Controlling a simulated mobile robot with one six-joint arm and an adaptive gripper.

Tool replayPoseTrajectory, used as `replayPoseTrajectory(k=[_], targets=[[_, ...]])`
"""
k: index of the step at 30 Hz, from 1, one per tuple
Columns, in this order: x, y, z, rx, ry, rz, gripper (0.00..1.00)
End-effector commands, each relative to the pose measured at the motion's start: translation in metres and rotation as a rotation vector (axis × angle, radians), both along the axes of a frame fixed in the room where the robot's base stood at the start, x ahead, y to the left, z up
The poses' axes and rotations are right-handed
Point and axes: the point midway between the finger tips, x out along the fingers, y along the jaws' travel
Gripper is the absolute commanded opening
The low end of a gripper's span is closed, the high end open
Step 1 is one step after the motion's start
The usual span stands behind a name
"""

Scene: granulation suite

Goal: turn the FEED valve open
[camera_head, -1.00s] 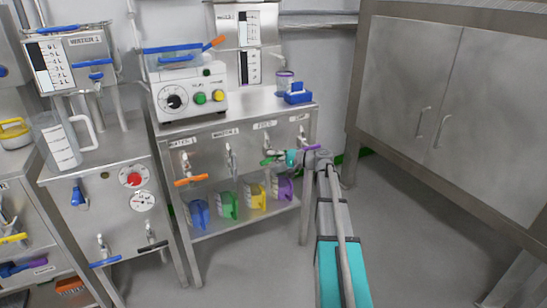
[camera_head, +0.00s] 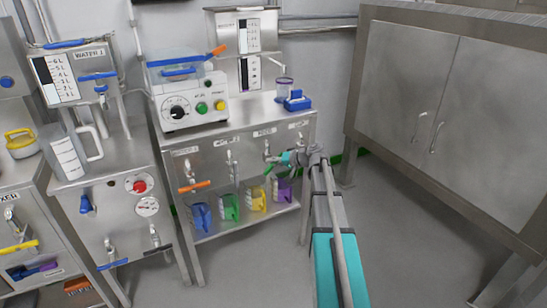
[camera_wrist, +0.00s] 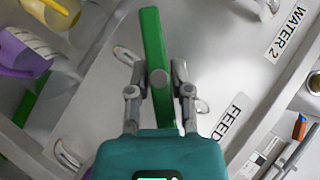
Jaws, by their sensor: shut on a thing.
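The FEED valve's green lever handle (camera_wrist: 152,38) runs nearly top to bottom in the wrist view, with a round grey hub at its middle. My gripper (camera_wrist: 158,85) is shut on it, with one finger on each side near the hub. The lower end of the handle goes out of sight behind my gripper's body. The FEED label (camera_wrist: 228,118) is to the right of the handle on the steel panel. In the head view my gripper (camera_head: 279,158) is at the FEED valve below its label (camera_head: 264,132), and it hides most of the handle.
A valve with an orange handle (camera_head: 195,187) is at the left of the same panel. Blue, green, yellow and purple jugs stand on the shelf below; the yellow jug (camera_head: 256,199) is nearest under FEED. A steel cabinet (camera_head: 400,90) stands at right. The floor between is clear.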

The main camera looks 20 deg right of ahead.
Motion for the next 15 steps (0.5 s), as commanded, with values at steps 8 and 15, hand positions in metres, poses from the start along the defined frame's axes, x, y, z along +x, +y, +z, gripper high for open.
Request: replayPoseTrajectory(k=[8,15], targets=[[-0.0018,0.0025,0.0037,-0.265,-0.008,0.002,0.0],[-0.002,0.0032,0.002,-0.489,-0.016,0.004,0.0]])
